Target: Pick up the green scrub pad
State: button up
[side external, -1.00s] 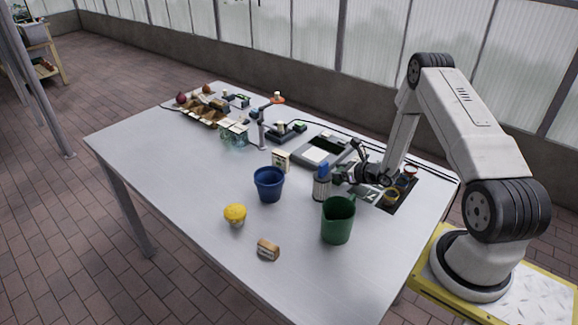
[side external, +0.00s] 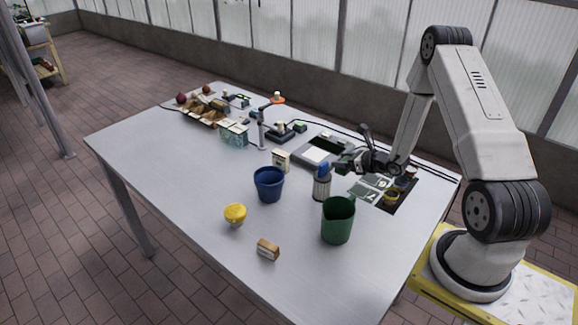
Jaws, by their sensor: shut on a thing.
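My gripper (side external: 349,162) is above the right part of the table, just behind the blue-topped bottle. It is shut on the green scrub pad (side external: 343,168), which shows as a small dark green patch at the fingertips. The pad is small in this view and partly covered by the fingers, so its exact tilt cannot be told.
A blue-topped bottle (side external: 321,184), a green pitcher (side external: 338,222) and a blue pot (side external: 268,186) stand close in front.

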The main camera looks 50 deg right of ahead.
jog(key=s+a+r, duration=0.5)
jog(key=s+r, duration=0.2)
jog(key=s, duration=0.3)
jog(key=shift+s+a, duration=0.2)
jog(key=shift+r, duration=0.1)
dwell(0.9)
